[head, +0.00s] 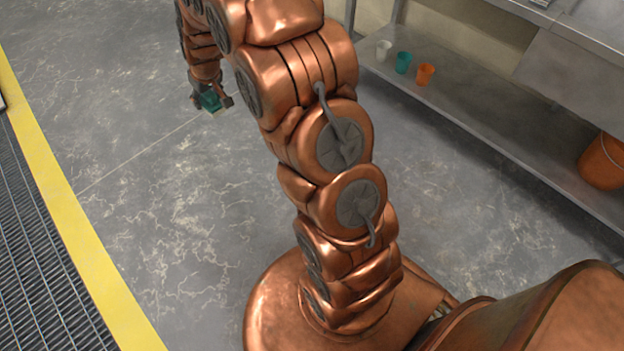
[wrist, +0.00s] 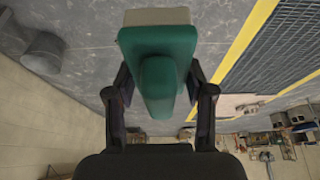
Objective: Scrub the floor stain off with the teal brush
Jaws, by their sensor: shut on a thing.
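The teal brush (wrist: 168,55) is held between the two dark fingers of my gripper (wrist: 158,90) in the wrist view. Its teal handle points toward the palm and its pale bristle block (wrist: 157,16) points away. In the head view my gripper (head: 211,101) is at the upper left, low near the grey floor, with the teal brush (head: 209,102) in it. I cannot tell whether the bristles touch the floor. I cannot make out a distinct stain; the floor shows only pale crack-like marks, and my arm covers part of it.
A yellow line (head: 70,210) and a dark floor grate (head: 35,250) run along the left. A metal bench's low shelf (head: 470,115) at the right holds white, teal and orange cups (head: 425,74) and an orange bucket (head: 603,162). Grey floor (head: 150,200) left of my arm is clear.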

